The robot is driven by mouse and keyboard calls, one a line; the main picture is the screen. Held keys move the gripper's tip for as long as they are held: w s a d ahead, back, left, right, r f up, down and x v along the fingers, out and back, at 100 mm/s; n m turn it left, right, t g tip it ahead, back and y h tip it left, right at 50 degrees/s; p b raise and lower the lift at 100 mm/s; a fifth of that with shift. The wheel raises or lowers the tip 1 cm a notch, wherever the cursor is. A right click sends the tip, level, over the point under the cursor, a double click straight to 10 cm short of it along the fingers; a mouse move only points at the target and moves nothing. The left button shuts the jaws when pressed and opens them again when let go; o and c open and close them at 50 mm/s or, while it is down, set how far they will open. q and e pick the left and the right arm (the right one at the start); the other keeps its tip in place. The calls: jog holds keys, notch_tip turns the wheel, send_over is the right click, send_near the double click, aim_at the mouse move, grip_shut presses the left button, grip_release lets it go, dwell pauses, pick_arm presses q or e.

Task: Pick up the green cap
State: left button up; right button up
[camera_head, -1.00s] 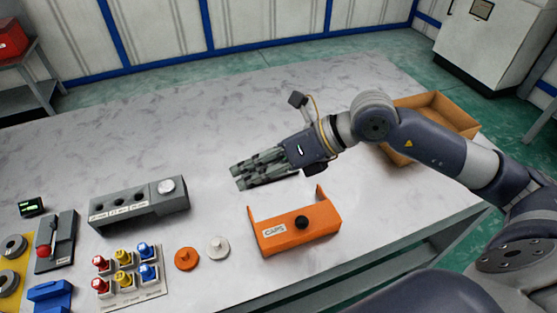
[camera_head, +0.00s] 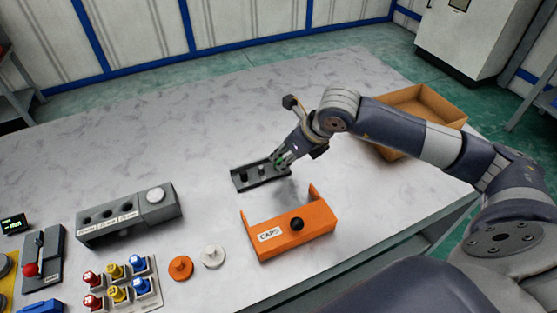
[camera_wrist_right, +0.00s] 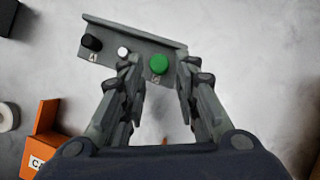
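The green cap (camera_wrist_right: 158,64) sits at one end of a small dark grey rack (camera_wrist_right: 138,34), by a letter label, in the right wrist view. In the head view only a speck of green (camera_head: 279,161) shows beside my gripper, on the rack's right end. My right gripper (camera_head: 284,158) points down over that end. In the wrist view its fingers (camera_wrist_right: 158,82) are spread apart, with the green cap between and just beyond the tips. Nothing is held. My left gripper is in neither view.
The same rack holds a black cap (camera_wrist_right: 92,42) and a small white piece (camera_wrist_right: 123,52). An orange CAPS holder (camera_head: 293,232) stands in front. A grey block with holes (camera_head: 125,217), an orange disc (camera_head: 180,268) and a white disc (camera_head: 213,257) lie left. A tan box (camera_head: 430,106) is at right.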

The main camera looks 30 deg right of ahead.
aim_at(279, 160)
jog(key=shift+x, duration=1.6)
jog(key=shift+r, duration=0.1)
jog(key=c, duration=0.5)
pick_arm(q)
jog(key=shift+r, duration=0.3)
pick_arm(e)
jog(key=shift+o, duration=0.2)
